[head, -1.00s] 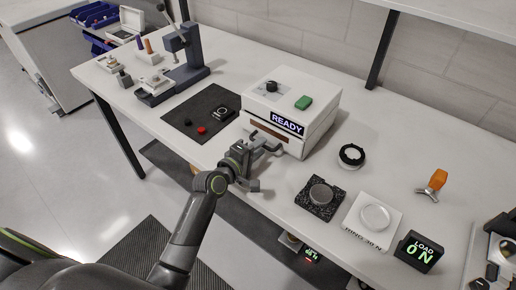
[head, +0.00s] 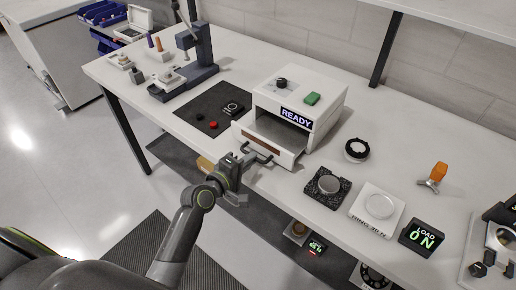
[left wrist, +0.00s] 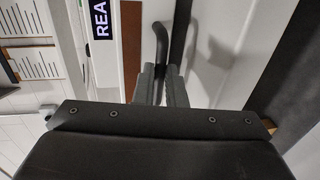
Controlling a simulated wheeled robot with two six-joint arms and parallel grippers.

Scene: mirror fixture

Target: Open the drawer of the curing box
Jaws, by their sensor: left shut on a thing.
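The white curing box (head: 330,98) stands on the bench with a black knob, a green button and a "READY" display. Its drawer (head: 285,152) is pulled out at the front, and the open inside shows dark and empty. My left gripper (head: 250,161) is shut on the dark drawer handle (head: 262,153) at the drawer front. In the left wrist view the two fingers (left wrist: 162,84) close around the curved handle (left wrist: 161,45). My right gripper is not in view.
A dark mat (head: 212,108) with red and dark buttons lies left of the box. A press (head: 195,55) stands behind it.

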